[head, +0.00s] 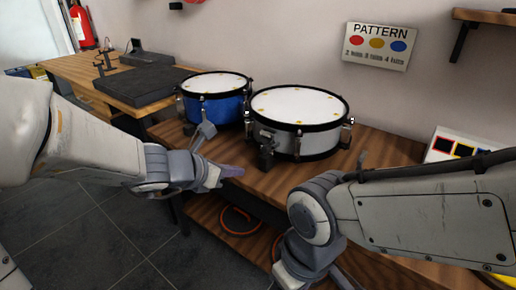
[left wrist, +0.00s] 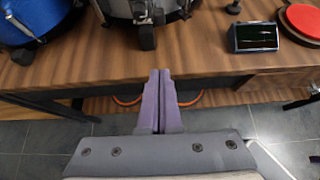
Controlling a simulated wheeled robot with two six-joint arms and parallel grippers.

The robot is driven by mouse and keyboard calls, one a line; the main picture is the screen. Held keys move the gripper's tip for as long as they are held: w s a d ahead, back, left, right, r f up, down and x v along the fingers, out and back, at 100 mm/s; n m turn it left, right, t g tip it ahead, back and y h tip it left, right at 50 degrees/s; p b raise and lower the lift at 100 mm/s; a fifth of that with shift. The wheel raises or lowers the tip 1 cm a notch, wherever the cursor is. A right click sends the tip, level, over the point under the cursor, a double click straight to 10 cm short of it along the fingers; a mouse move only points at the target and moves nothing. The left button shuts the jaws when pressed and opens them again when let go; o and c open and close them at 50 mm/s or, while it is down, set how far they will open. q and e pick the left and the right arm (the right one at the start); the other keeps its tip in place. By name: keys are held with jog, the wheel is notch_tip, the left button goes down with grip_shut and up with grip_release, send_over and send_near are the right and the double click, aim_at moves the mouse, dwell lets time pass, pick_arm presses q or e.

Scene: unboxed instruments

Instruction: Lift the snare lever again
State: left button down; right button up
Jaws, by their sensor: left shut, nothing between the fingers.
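The silver snare drum (head: 315,143) with a white head and black hoops stands near the front edge of the wooden bench. A black snare lever block (head: 266,153) sits on its front side. It also shows in the left wrist view (left wrist: 147,37), at the foot of the drum; whether the lever is up or down is hard to tell. My left gripper (head: 238,171) has purple fingers, shut and empty, in front of the bench edge and apart from the lever. In the left wrist view the fingertips (left wrist: 160,73) point toward the bench below the lever. My right arm enters from the right; its fingers are not visible.
A blue drum (head: 212,108) stands left of the silver one. A small dark screen (left wrist: 254,37) and a red round pad (left wrist: 302,20) lie on the bench. A pattern sign (head: 376,45) hangs on the wall. A lower shelf with orange rings (head: 238,220) is below.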

aim_at(271, 147)
pick_arm(q)
jog(key=shift+f, duration=0.1)
jog(key=b+x, duration=0.4)
jog(key=x, duration=0.6)
jog(key=shift+w+d+f+b, duration=0.1)
jog(key=shift+d+f+b, duration=0.05)
jog(key=shift+f+b, duration=0.2)
notch_tip(271, 147, up, 4)
jog(key=p, duration=0.3)
jog(key=shift+w, duration=0.15)
jog(key=shift+w+d+r, duration=0.15)
jog(key=shift+r, duration=0.25)
